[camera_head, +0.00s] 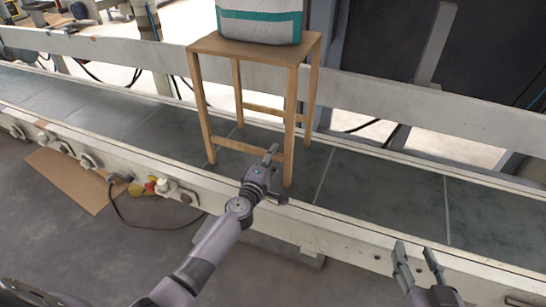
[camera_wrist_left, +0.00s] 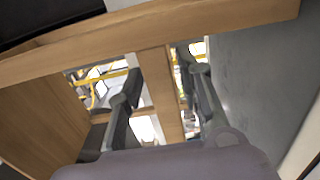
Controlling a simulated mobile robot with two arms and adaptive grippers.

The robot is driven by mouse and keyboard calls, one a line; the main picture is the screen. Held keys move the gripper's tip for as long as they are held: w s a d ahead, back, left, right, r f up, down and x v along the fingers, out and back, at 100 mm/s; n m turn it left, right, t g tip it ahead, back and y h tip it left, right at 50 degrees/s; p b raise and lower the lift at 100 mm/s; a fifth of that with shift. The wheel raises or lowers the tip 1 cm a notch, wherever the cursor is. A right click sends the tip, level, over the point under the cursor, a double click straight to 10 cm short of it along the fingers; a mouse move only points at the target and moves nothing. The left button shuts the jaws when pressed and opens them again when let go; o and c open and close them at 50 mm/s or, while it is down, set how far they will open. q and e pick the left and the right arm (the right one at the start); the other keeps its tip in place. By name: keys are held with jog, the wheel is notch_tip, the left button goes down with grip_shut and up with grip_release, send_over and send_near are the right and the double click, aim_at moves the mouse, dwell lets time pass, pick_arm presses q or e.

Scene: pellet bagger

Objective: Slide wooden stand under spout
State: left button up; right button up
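The wooden stand (camera_head: 291,125) stands upright on the grey conveyor bed, with a white bag with teal bands (camera_head: 260,25) resting on its top. My left gripper (camera_head: 278,174) is at the stand's front side, low down by the front rung and the right front leg. In the left wrist view its fingers (camera_wrist_left: 160,75) are spread, and a wooden bar of the stand (camera_wrist_left: 159,95) shows in the gap between them. Whether they touch it I cannot tell. My right gripper (camera_head: 418,265) is open and empty near the conveyor's front rail at lower right. No spout is identifiable.
The conveyor (camera_head: 375,195) runs across the view between a white front rail (camera_head: 340,228) and a back rail (camera_head: 400,98). Its bed is clear on both sides of the stand. A red-and-yellow control (camera_head: 150,187) and cable sit on the front side, with cardboard (camera_head: 75,178) on the floor.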

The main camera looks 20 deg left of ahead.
pick_arm(q)
grip_shut()
dwell(0.7)
